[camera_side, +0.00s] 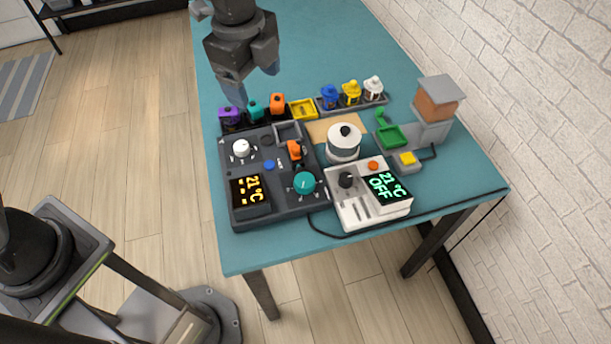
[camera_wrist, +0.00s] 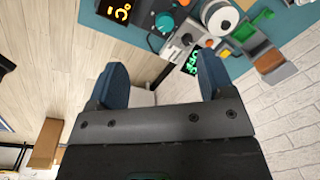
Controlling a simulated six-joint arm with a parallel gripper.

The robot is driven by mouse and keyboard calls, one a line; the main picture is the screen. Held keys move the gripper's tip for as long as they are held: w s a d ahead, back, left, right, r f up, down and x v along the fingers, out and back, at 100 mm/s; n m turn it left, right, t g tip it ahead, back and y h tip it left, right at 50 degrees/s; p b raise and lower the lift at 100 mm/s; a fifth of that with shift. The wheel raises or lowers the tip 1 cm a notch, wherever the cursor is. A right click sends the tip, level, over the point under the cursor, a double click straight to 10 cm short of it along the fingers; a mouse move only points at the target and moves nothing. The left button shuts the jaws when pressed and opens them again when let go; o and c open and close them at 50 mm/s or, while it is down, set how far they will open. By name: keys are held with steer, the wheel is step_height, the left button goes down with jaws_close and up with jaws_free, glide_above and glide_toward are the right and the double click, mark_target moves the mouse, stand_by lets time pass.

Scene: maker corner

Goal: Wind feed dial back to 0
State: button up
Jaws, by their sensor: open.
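A dark grey control panel (camera_side: 282,205) lies on the table with an amber display (camera_side: 251,192) reading 21 °C. It carries a large teal dial (camera_side: 304,183), a white knob (camera_side: 240,148), an orange lever (camera_side: 294,151) and a blue button (camera_side: 269,165). The teal dial also shows in the wrist view (camera_wrist: 165,21). A white unit beside it has a black knob (camera_side: 347,180) and a green display (camera_side: 384,187) reading 21 °C OFF. Labels are too small to tell which one is the feed dial. My gripper (camera_side: 252,82) is open and empty, above the table beyond the panel.
Purple, teal and orange pots stand behind the panel, and blue, yellow and white bottles (camera_side: 351,93) stand further right. A white lidded pot (camera_side: 344,143) sits right of the panel. A grey and brown machine (camera_side: 436,105) stands near the brick wall. The far table (camera_side: 335,45) is clear.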

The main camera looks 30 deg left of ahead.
mark_target(305, 180)
steer(key=w+d+f+m+g, duration=0.2)
steer(key=w+d+f+m, duration=0.1)
steer(key=d+f+m, duration=0.55)
steer(key=shift+n+y, duration=0.4)
steer(key=shift+n, duration=0.15)
steer(key=f, duration=1)
steer(key=s+f, duration=0.1)
steer(key=f, duration=0.4)
steer(key=shift+s+a+f, duration=0.1)
steer(key=shift+f, duration=0.3)
steer(key=shift+c, duration=0.4)
steer(key=c, duration=0.8)
steer(key=shift+c, duration=0.2)
